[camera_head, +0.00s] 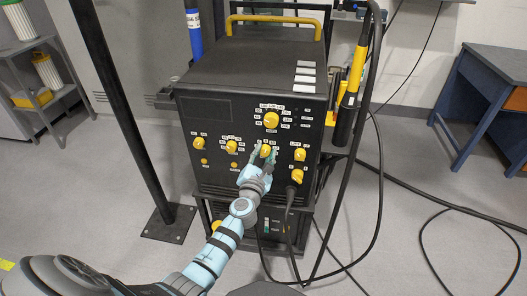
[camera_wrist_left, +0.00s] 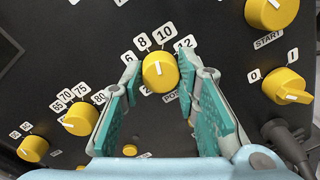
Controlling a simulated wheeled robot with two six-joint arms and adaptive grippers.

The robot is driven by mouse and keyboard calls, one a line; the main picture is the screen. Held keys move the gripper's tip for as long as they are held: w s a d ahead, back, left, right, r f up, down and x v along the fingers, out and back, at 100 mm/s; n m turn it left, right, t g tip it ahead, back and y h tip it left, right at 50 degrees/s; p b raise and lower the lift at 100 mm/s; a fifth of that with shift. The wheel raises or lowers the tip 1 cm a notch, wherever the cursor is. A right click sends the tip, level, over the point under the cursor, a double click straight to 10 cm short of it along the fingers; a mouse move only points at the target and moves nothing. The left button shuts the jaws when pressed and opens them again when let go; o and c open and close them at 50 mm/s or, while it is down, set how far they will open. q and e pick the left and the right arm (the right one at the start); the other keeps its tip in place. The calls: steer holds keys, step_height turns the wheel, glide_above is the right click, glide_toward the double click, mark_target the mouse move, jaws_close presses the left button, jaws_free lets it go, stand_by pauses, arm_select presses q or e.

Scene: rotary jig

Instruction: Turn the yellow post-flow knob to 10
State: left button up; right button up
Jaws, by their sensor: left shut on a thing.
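The yellow post-flow knob (camera_head: 265,150) is on the front panel of a black machine (camera_head: 230,112), in its lower middle part. In the left wrist view the knob (camera_wrist_left: 159,76) sits between my left fingers, under labels 6, 8, 10 and 12. Its short white mark points upward, roughly toward 8 and 10; I cannot tell the exact value. My left gripper (camera_head: 259,158) is shut on this knob; its teal fingers (camera_wrist_left: 157,98) lie on both sides of it. The fingers hide part of the lower labels. My right gripper is not in view.
Other yellow knobs surround it: a large one (camera_head: 271,120) above, one labelled 0 and 1 (camera_head: 297,176) at lower right, and one (camera_head: 232,147) to the left. A cable plug (camera_head: 290,194) sticks out below right. A dark pole (camera_head: 122,110) stands left of the machine.

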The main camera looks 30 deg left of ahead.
arm_select(q)
steer(key=shift+r+m+p, duration=0.1)
steer(key=shift+m+p, duration=0.3)
steer(key=shift+m, duration=0.4)
steer(key=shift+m+p, duration=0.4)
steer(key=shift+m, duration=0.8)
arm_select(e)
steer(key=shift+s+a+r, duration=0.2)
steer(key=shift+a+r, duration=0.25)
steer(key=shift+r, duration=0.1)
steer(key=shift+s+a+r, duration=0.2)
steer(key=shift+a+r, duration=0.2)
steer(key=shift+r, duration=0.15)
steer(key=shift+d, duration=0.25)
arm_select(q)
steer(key=o, duration=1.2)
steer(key=shift+c, duration=0.2)
steer(key=v, duration=1.2)
steer(key=shift+d, duration=0.1)
steer(key=shift+d+r, duration=0.1)
